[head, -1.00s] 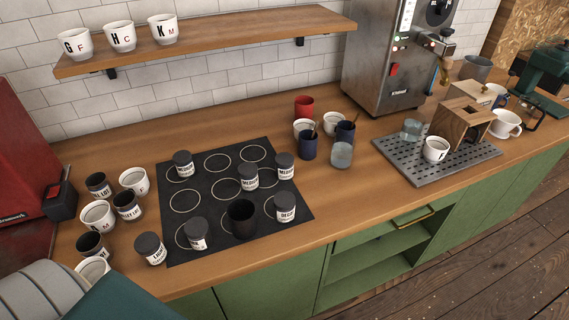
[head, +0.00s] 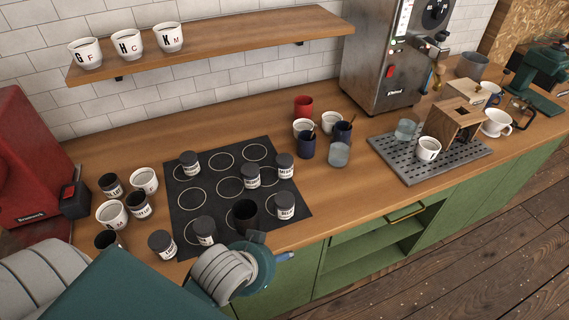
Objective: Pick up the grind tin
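A dark open tin (head: 245,216) without a visible label stands upright near the front of the black mat, and is probably the grind tin. It stands between a labelled, lidded tin (head: 204,230) and another labelled tin (head: 284,204). My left arm reaches in from the bottom left. Its grey and teal joint is just in front of the mat's front edge, close below the dark tin in the picture. A small dark part sticks up from this joint; no fingers can be made out. My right gripper is not in view.
The black mat (head: 186,214) with white rings holds several lidded tins. Cups and tins crowd the left, beside a red machine (head: 28,150). Several cups and a glass (head: 339,154) stand behind right. A perforated tray (head: 405,167) lies farther right.

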